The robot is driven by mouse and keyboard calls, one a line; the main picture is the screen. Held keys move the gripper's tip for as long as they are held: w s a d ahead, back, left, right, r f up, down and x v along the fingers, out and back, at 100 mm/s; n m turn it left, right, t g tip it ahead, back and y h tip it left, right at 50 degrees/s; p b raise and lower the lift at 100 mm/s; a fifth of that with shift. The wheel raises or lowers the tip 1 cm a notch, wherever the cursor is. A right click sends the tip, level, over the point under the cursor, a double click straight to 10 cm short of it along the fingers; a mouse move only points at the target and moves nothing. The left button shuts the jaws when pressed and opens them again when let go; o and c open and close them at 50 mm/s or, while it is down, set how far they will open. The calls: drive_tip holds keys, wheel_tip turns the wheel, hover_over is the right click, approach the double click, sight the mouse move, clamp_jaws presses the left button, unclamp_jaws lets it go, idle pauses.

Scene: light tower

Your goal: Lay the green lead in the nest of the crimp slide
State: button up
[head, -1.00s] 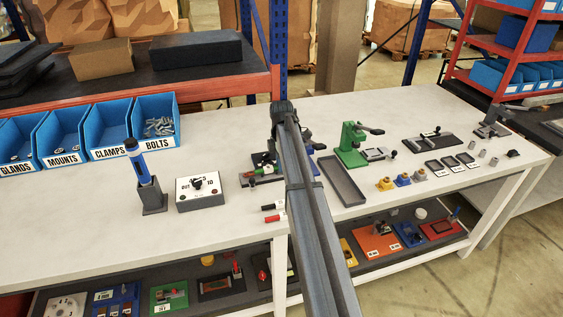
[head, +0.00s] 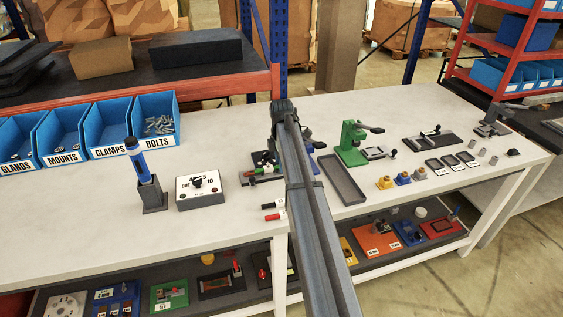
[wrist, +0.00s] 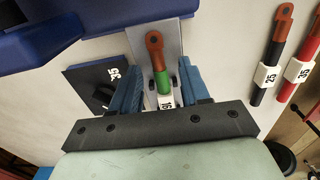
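The green lead (wrist: 163,80) shows in the wrist view, with a copper lug (wrist: 154,45) pointing up, a green sleeve and a white label reading 16. It lies over a pale grey plate (wrist: 172,35), which looks like part of the crimp slide; in the head view the slide (head: 247,181) is left of my arm. My gripper (wrist: 163,72) has its blue fingers on either side of the lead, with narrow gaps showing. Small dark parts flank the sleeve. Whether the lead is fully seated in the nest cannot be told.
A black lead (wrist: 269,70) and a red lead (wrist: 299,72), labelled 35, lie beside the slide. A black block (wrist: 95,82) marked 35 and a dark blue body (wrist: 60,30) are on the other side. A grey tray (head: 342,181) and green press (head: 351,145) stand right of my arm.

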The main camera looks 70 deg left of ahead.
wheel_tip(320, 180, up, 14)
idle(0.8)
